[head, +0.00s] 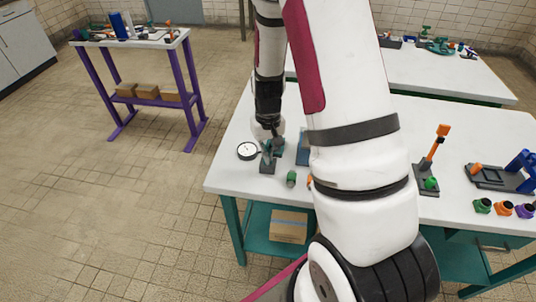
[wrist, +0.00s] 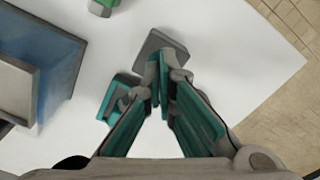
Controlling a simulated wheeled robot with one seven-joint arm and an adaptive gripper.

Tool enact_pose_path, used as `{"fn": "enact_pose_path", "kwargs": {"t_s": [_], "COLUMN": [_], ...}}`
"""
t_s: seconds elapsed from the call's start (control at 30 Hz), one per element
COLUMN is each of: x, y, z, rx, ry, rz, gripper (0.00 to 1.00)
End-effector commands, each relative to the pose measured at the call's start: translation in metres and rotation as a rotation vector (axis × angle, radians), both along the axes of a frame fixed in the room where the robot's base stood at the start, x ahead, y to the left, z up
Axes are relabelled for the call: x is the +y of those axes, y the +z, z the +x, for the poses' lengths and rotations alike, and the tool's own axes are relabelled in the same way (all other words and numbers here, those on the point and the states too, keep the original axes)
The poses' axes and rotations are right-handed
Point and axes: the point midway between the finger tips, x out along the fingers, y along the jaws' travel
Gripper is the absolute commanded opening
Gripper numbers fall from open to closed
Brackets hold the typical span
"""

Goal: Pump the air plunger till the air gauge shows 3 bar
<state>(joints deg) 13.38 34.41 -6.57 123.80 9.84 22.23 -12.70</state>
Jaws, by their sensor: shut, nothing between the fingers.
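The air gauge (head: 247,151) is a round white dial with a dark rim, lying at the near left of the table. Its needle is too small to read. My gripper (head: 268,152) is just right of it, pointing down, with teal fingers. In the wrist view my gripper (wrist: 161,82) is shut and empty, its tips over or against a dark grey block (wrist: 166,43). The block also shows under the gripper in the head view (head: 267,167). I cannot tell whether they touch. No plunger is clearly visible; my gripper may hide it. A teal piece (wrist: 115,98) lies left of my fingers.
A blue box (head: 303,148) and a green-capped part (head: 291,179) stand close to my gripper. An orange lever (head: 436,148) and several coloured knobs are farther right on the white table (head: 232,172). My arm hides the table's middle.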

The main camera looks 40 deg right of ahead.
Motion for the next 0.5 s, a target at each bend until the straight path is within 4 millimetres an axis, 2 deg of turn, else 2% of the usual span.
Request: {"fn": "enact_pose_path", "kwargs": {"t_s": [0.5], "x": [0.0], "y": [0.04], "z": [-0.001], "rx": [0.0], "ry": [0.002], "rz": [0.0], "gripper": [0.0]}}
